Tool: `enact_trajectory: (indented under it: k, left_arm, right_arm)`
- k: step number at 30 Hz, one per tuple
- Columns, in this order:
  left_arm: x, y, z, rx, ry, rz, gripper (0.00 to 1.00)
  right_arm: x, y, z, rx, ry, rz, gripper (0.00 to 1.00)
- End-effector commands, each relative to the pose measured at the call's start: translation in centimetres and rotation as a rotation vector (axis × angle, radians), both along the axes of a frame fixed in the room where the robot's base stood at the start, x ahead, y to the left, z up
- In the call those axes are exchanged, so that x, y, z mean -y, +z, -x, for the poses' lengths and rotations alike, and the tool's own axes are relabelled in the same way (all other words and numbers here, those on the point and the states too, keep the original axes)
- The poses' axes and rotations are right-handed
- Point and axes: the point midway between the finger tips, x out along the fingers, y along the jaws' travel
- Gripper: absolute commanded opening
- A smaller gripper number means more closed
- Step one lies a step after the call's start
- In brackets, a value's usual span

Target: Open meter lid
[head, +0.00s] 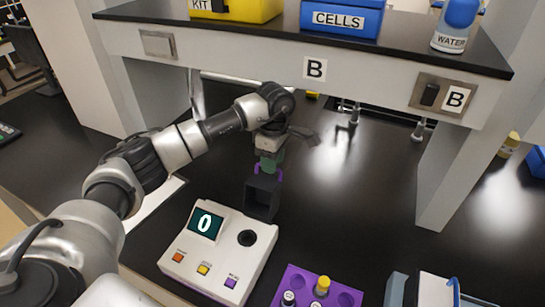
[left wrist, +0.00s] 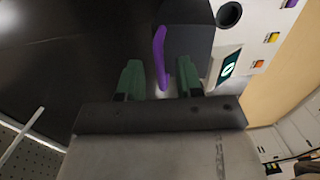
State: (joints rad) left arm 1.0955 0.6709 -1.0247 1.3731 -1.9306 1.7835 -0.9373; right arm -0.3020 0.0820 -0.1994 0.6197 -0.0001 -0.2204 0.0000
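The white meter (head: 205,262) stands on the black bench, with a screen (head: 206,223) reading 0. Its round well (head: 247,239) shows uncovered. The dark lid (head: 262,197) stands raised at the meter's back edge, its purple handle (head: 251,172) facing away from the well. In the left wrist view the handle (left wrist: 161,60) lies between or just beyond the green fingertips of my left gripper (left wrist: 158,80), with a gap beside the left finger. The left gripper (head: 268,160) is open, right behind the lid; contact is unclear. My right gripper is not in view.
A purple rack (head: 350,297) with capped vials is right of the meter. A white and blue item (head: 435,290) is at the lower right. A shelf (head: 300,52) with a yellow kit box, a blue cells box and a water bottle spans above. The bench right of the lid is clear.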

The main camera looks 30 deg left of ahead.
Motion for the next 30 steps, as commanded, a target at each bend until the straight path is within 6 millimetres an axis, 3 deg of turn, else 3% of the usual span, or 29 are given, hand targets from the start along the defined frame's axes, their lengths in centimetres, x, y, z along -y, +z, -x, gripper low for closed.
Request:
enact_trajectory:
  k: [11,18,30]
  left_arm:
    - [0.0,-0.63,0.05,0.0,0.0,0.0,0.34]
    - [0.01,-0.6,0.05,0.0,0.0,0.0,0.0]
    - [0.01,-0.59,-0.13,0.019,0.0,-0.001,0.0]
  right_arm:
    - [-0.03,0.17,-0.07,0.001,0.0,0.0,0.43]
    - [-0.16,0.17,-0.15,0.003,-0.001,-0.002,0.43]
    - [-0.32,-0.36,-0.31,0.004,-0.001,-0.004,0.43]
